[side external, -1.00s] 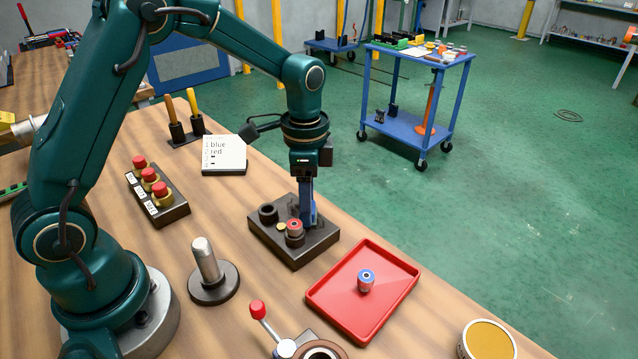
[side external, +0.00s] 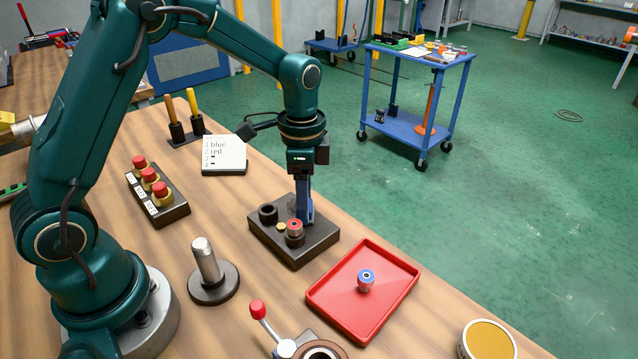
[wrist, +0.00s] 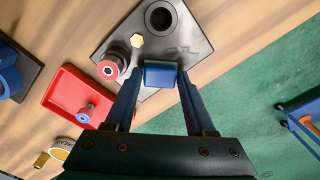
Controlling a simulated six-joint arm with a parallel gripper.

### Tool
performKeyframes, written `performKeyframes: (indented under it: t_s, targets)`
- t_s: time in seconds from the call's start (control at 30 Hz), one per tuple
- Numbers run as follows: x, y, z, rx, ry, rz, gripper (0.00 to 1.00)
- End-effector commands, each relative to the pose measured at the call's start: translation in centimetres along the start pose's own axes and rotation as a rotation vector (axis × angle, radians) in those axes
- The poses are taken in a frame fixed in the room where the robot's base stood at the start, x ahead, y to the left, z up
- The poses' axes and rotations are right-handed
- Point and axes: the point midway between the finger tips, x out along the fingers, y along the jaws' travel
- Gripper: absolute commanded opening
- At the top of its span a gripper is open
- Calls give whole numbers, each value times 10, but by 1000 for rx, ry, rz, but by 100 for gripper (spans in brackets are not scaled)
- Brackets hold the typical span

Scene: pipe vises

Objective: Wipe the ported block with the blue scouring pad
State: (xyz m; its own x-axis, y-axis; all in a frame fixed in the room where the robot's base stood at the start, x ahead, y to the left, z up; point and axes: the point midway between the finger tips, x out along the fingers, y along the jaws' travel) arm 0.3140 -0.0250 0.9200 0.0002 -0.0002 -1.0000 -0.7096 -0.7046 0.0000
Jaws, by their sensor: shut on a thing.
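The ported block (side external: 297,250) is a dark plate on the wooden bench. It bears an empty dark socket (side external: 268,212), a red-topped fitting (side external: 294,228) in a second socket and a small brass hex piece (side external: 281,226). My gripper (wrist: 160,85) is shut on the blue scouring pad (wrist: 160,76), which sits between its fingertips. In the wrist view the pad is over the block's (wrist: 185,50) edge, beside the red-topped fitting. The pad looks at or just above the block's top; contact cannot be told. In the side view the fingers mostly hide the pad.
A red tray (side external: 383,302) with a blue-topped fitting (side external: 366,281) lies right of the block. A metal post (side external: 206,262), a red-knobbed lever (side external: 258,310) and a round tin (side external: 487,340) stand nearby. A button box (side external: 157,193) and a notepad (side external: 224,156) reading "blue", "red" lie behind.

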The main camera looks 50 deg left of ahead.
Motion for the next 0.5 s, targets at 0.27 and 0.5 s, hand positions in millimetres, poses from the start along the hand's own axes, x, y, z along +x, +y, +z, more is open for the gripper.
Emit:
performKeyframes:
  t_s: [0.27, 0.5]
  targets:
    - [0, -18, 19, -2, -1, 1, 3]
    - [0, -34, 34, -2, -1, 0, 3]
